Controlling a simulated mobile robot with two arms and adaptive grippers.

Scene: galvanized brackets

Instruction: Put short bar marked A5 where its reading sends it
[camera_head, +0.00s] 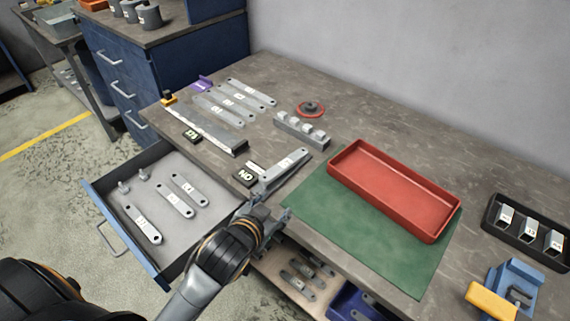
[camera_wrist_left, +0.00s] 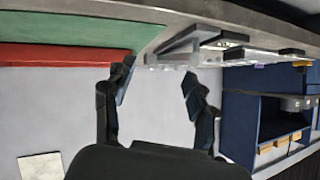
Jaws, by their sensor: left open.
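My left gripper (camera_head: 268,209) is open and empty at the table's front edge, just in front of a grey bar-like piece with a white label (camera_head: 285,170). That piece lies beside a black display reading "NO" (camera_head: 245,174). In the left wrist view the left gripper (camera_wrist_left: 158,88) also shows with its fingers apart and nothing between them. Several labelled flat bars (camera_head: 235,98) lie at the back left of the table, and more bars (camera_head: 175,200) lie in the open drawer (camera_head: 116,228). The labels are too small to tell which bar is A5. My right gripper is not in view.
A red tray (camera_head: 436,232) stands on a green mat (camera_head: 318,215). A black holder (camera_head: 487,222) with labelled pieces and a blue-yellow device (camera_head: 507,288) are at right. A long grey block (camera_head: 207,131) and a second display (camera_head: 192,135) are at left. More parts lie on a lower shelf (camera_head: 283,293).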

